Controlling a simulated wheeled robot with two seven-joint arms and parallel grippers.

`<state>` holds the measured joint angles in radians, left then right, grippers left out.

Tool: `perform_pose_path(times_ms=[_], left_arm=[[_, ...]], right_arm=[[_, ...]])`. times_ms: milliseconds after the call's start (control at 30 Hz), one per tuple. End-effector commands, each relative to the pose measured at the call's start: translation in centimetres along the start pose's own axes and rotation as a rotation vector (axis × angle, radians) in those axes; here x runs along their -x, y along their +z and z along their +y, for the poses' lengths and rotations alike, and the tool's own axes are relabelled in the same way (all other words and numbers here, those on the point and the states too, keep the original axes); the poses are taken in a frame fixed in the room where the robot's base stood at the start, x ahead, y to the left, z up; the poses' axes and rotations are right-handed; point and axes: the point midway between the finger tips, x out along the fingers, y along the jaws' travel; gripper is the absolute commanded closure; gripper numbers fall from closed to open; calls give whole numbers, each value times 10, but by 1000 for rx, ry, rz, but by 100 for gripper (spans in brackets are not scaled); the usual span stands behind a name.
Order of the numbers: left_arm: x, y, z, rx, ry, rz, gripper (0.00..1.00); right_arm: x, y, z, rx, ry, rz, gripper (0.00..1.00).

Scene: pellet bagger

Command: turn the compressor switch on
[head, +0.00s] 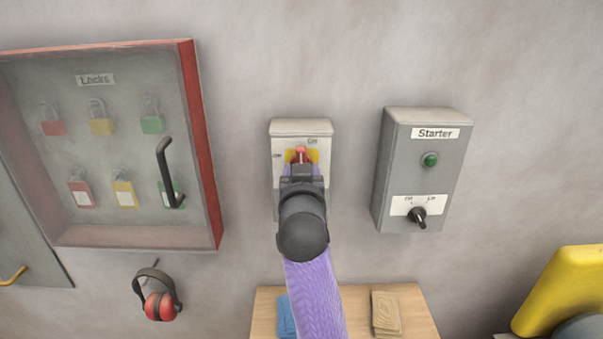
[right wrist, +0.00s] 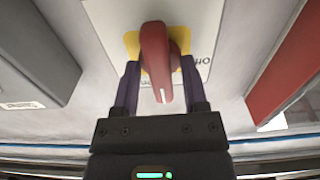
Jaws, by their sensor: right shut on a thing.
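The compressor switch (head: 290,128) is a pale grey box on the wall with a red rotary handle (head: 300,152) over a yellow plate. "On" is printed at the upper right of its face. My right gripper (head: 301,168) reaches up to it from below. In the right wrist view its two purple fingers (right wrist: 162,88) stand on both sides of the red handle (right wrist: 155,60), shut on it. The handle's white mark points roughly upward on the wall, near "On"; its exact angle is hard to tell. My forearm hides the lower box. My left gripper is out of view.
A grey Starter box (head: 394,170) with a green button and black knob is to the right. A red-framed lock cabinet (head: 205,150) with a black handle is to the left. Earmuffs (head: 160,300) hang below it. A wooden board (head: 410,300) is below.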

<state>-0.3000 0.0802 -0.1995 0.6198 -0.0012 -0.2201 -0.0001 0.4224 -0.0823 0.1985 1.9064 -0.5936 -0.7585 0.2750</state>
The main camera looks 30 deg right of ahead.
Motion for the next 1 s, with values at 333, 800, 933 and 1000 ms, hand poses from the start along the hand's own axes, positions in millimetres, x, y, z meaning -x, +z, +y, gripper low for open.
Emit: perform_pose_path(times_ms=[333, 800, 933, 1000], left_arm=[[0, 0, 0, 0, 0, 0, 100], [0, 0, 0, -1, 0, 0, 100], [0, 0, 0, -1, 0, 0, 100], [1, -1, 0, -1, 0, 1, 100]], right_arm=[[0, 0, 0, -32, 0, 1, 100], [0, 0, 0, -30, 0, 1, 35], [0, -1, 0, -30, -1, 1, 35], [-2, -1, 0, -30, -2, 1, 35]])
